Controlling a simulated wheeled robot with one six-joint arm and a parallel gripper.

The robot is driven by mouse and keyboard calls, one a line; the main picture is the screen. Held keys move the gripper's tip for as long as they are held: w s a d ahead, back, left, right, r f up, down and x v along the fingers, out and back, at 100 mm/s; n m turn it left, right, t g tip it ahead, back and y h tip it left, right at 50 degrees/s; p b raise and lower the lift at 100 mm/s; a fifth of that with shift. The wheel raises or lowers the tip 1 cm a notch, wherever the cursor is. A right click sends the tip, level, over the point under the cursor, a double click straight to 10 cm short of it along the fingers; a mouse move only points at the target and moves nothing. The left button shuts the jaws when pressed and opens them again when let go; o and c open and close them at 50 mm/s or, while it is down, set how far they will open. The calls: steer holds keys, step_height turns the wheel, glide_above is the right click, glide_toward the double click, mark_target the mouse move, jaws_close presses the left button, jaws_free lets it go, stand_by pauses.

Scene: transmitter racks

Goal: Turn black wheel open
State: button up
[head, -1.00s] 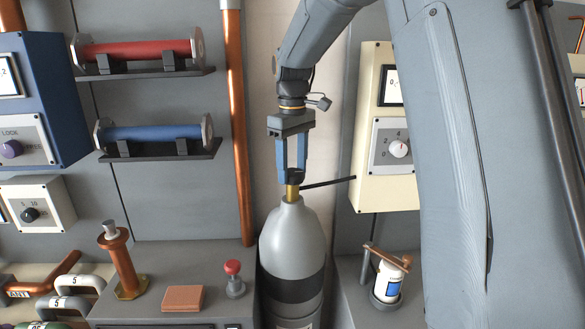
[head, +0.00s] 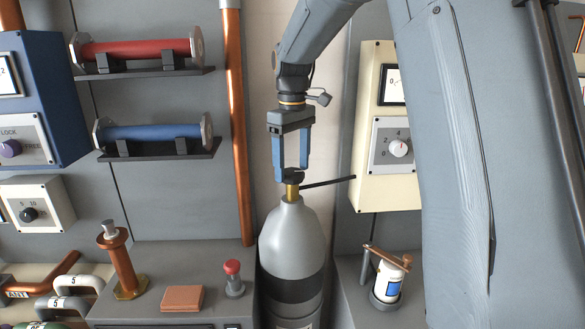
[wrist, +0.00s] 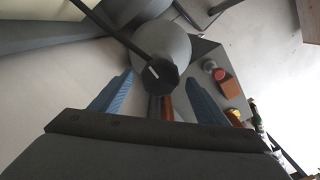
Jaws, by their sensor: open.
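The black wheel (head: 294,175) sits on the brass valve neck (head: 292,191) of an upright grey gas cylinder (head: 291,237). In the wrist view the wheel (wrist: 160,75) is a dark, many-sided knob with a short white mark. My gripper (head: 291,173) points down from above with its two blue fingers apart. In the wrist view the open gripper (wrist: 159,77) has a finger on each side of the wheel, with gaps showing. Whether a finger touches the wheel cannot be told. The cylinder's lower end is cut off in the head view.
A thin black bar (head: 330,182) reaches right from the valve towards a cream meter box (head: 372,190). A copper pipe (head: 236,130) stands left of my gripper. A red button (head: 233,268) and a white bottle (head: 388,280) stand lower on either side of the cylinder.

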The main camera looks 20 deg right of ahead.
mark_target(293, 171)
step_height(293, 171, up, 7)
steer(key=shift+b, duration=1.25)
